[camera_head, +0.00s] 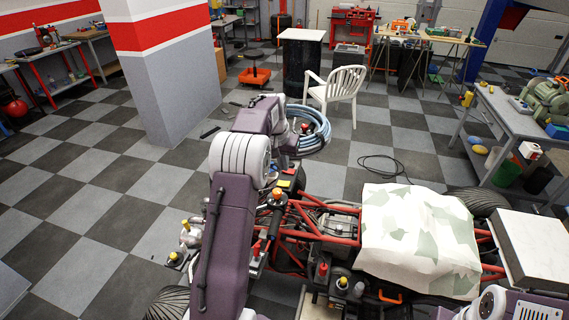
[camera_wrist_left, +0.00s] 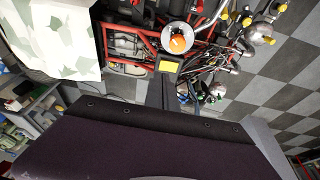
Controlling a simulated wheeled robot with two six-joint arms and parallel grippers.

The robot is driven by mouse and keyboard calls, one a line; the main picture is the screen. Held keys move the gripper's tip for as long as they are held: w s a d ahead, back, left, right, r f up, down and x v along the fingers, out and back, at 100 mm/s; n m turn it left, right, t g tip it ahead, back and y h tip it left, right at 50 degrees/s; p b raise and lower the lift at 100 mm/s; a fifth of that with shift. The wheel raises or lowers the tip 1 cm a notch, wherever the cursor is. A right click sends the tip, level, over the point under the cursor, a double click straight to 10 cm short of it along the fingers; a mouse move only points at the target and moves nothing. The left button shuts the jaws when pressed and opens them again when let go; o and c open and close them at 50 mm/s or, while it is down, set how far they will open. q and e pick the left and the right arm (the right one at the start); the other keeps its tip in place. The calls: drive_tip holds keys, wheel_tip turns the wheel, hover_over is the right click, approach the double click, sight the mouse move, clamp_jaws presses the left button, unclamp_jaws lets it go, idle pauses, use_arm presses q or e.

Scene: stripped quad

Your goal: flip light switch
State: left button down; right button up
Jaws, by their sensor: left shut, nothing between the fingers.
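The stripped quad, with its red tube frame (camera_head: 335,236), stands in front of me in the head view. An orange round knob (camera_head: 278,193) sits at the near end of its handlebar area. It also shows on a silver disc in the left wrist view (camera_wrist_left: 178,44). I cannot tell for certain which small part is the light switch. My left gripper (camera_head: 288,173) points down just behind the knob. In the left wrist view its dark fingers (camera_wrist_left: 163,86) are together and empty, beside a yellow patch. I cannot tell whether they touch anything. My right gripper is out of view.
A camouflage-patterned cover (camera_head: 418,238) lies over the quad's middle. A white chair (camera_head: 336,92) and blue hose coil (camera_head: 312,128) stand behind. A grey pillar (camera_head: 168,85) rises at the left. A workbench (camera_head: 510,112) is at the right. The checkered floor at left is clear.

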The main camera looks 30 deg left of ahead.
sight(286, 184)
use_arm(q)
drive_tip(key=shift+w+a+r, duration=0.35)
drive_tip(key=shift+a+r, duration=0.15)
drive_tip(key=shift+a, duration=0.05)
drive_tip(key=shift+w+a+r, duration=0.3)
drive_tip(key=shift+a+r, duration=0.2)
drive_tip(key=shift+a, duration=0.05)
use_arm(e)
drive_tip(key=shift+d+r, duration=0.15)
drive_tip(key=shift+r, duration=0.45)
